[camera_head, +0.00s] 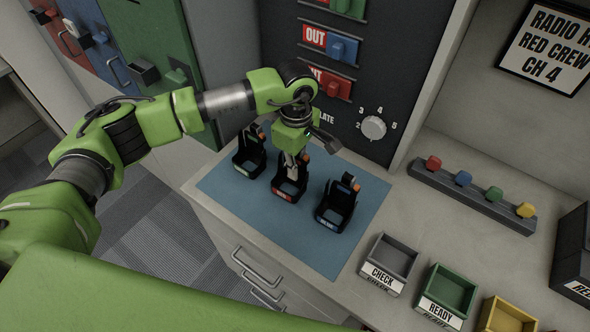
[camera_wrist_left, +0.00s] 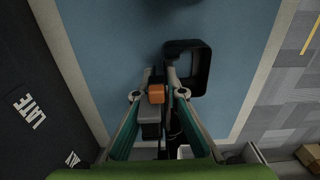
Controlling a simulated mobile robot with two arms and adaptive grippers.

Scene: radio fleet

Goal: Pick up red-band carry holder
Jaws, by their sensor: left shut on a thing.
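The red-band carry holder (camera_head: 284,194) is a black open cradle with a red label on its front. It stands in the middle of three similar holders on a blue mat (camera_head: 311,248). My left gripper (camera_head: 292,158) points down and is shut on the back part of this holder. In the left wrist view the fingers (camera_wrist_left: 158,95) close around a part beside an orange knob (camera_wrist_left: 156,93), and the holder's black frame (camera_wrist_left: 204,69) extends to the right. My right gripper is not in view.
A green-label holder (camera_head: 246,165) stands left and a blue-label holder (camera_head: 335,214) right, both close by. A dark panel with a knob (camera_head: 374,127) rises behind. Grey (camera_head: 366,270), green (camera_head: 431,309) and yellow (camera_head: 508,317) bins stand at the right front.

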